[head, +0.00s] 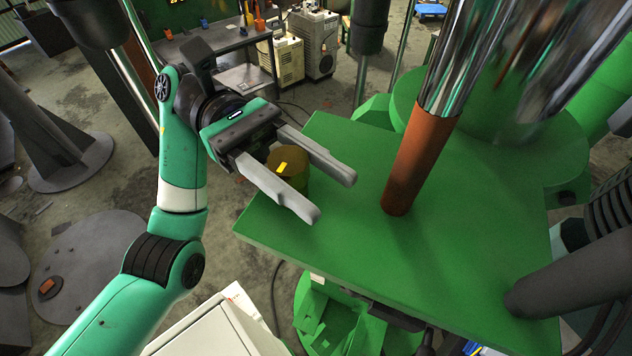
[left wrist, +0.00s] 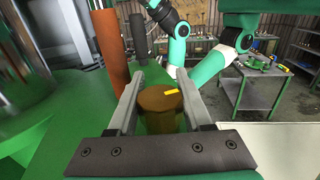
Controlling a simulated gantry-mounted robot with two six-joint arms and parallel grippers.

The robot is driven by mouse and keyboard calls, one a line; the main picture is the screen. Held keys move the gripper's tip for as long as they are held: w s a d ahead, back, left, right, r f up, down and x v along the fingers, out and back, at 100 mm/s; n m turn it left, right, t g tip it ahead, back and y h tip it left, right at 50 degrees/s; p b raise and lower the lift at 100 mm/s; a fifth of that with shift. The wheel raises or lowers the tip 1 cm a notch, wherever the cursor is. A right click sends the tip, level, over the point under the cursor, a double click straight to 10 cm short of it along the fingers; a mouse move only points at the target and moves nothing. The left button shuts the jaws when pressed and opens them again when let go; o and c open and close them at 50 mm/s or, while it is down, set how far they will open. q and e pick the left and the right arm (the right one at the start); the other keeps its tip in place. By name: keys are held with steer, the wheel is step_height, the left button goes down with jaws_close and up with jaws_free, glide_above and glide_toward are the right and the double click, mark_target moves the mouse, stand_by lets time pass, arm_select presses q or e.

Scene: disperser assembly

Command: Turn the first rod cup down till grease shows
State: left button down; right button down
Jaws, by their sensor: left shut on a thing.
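My right gripper is not seen.
The green plate (head: 370,235) is clear around the cup. An orange-brown rod (head: 415,165) under a shiny metal column stands to the right. A workbench (head: 225,38) is far behind.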

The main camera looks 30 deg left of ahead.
arm_select(q)
steer(key=shift+s+m+g+y, duration=0.15)
steer(key=shift+m+g+y, duration=0.25)
steer(key=shift+g, duration=0.5)
steer(key=shift+c, duration=1.6)
jaws_free()
steer(key=shift+a+b, duration=0.1)
steer(key=shift+b, duration=0.2)
